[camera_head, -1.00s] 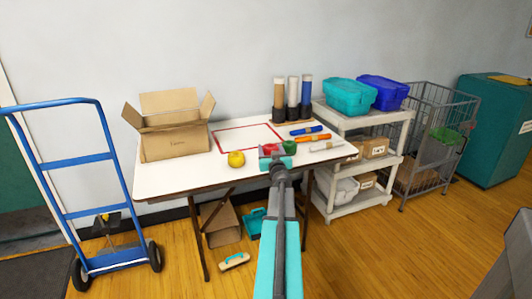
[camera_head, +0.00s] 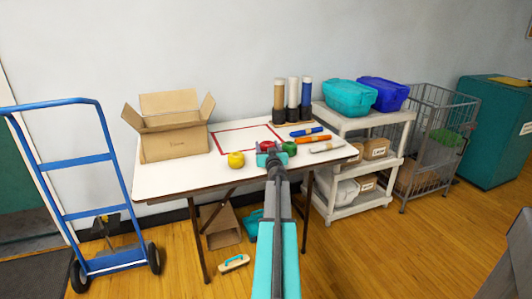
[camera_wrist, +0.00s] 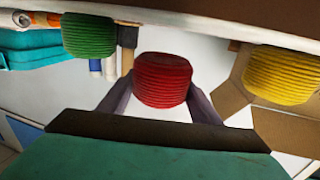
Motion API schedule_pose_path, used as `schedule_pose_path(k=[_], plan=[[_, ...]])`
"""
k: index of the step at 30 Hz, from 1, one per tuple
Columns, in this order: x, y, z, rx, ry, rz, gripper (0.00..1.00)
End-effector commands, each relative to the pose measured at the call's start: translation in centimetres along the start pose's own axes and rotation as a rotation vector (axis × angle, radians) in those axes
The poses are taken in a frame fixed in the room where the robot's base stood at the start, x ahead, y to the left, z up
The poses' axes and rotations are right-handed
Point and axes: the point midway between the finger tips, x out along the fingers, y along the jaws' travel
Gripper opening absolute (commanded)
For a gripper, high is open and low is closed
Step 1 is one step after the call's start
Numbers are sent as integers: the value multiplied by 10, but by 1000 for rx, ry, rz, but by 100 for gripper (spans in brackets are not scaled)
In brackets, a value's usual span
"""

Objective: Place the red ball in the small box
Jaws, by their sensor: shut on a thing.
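The red ball (camera_head: 267,145), a ribbed ball of yarn, is held in my gripper (camera_head: 266,151) over the front part of the white table. In the wrist view the red ball (camera_wrist: 162,80) sits between both fingers, apart from the tabletop. The picture there looks upside down. An open cardboard box (camera_head: 175,146) with raised flaps stands at the table's left, to the left of my gripper.
A yellow yarn ball (camera_head: 236,159) lies left of my gripper and a green one (camera_head: 290,148) right of it. Several colored rolls (camera_head: 313,139) lie to the right. Three upright tubes (camera_head: 293,95) stand behind. A red outlined area (camera_head: 240,137) is bare.

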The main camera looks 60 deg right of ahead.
Motion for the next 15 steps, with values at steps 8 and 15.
schedule_pose_path(k=[8, 15], plan=[[10, -2, 26, 2, -1, 0, 36], [10, -2, 32, 0, 0, -1, 36]])
